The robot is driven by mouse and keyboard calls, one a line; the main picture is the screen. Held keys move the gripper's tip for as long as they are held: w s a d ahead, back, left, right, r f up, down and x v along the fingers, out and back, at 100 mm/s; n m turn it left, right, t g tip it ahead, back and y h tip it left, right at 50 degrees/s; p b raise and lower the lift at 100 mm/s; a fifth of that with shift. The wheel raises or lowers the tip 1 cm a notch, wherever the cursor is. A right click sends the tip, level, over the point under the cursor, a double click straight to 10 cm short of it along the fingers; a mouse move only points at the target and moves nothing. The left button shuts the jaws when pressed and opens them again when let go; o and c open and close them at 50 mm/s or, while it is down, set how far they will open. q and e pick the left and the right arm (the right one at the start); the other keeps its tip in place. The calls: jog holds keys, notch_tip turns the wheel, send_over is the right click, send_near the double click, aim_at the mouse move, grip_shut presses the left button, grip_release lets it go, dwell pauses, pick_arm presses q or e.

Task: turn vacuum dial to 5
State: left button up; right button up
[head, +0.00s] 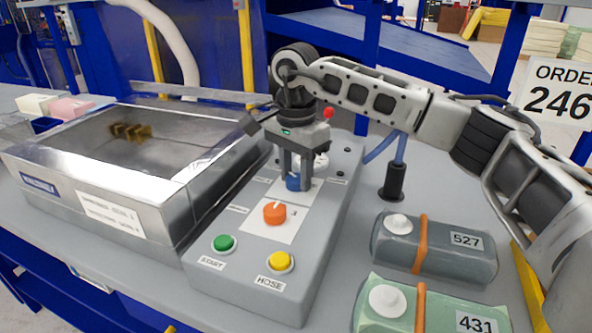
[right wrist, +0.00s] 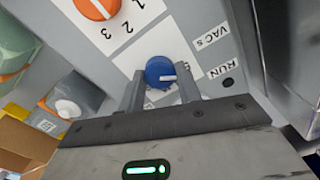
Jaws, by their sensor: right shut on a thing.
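The blue dial (head: 293,183) sits on the grey control panel (head: 330,190), behind the orange dial (head: 274,213). My right gripper (head: 294,184) points down at the panel and is shut on the blue dial, one finger on each side. It also shows in the right wrist view (right wrist: 161,84). The scale around the blue dial is mostly hidden by the fingers. My left gripper is not in view.
A green START button (head: 224,243) and a yellow HOSE button (head: 281,261) sit at the panel's front. A metal chamber (head: 150,190) stands left. Foam packs 527 (head: 435,262) and 431 (head: 440,318) lie right. A black post (head: 393,183) stands behind them.

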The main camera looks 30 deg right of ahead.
aim_at(296, 177)
jog(key=shift+r, duration=0.1)
dwell(0.3)
jog(key=o, duration=1)
notch_tip(296, 177, up, 16)
jog(key=p, duration=0.1)
dwell(0.3)
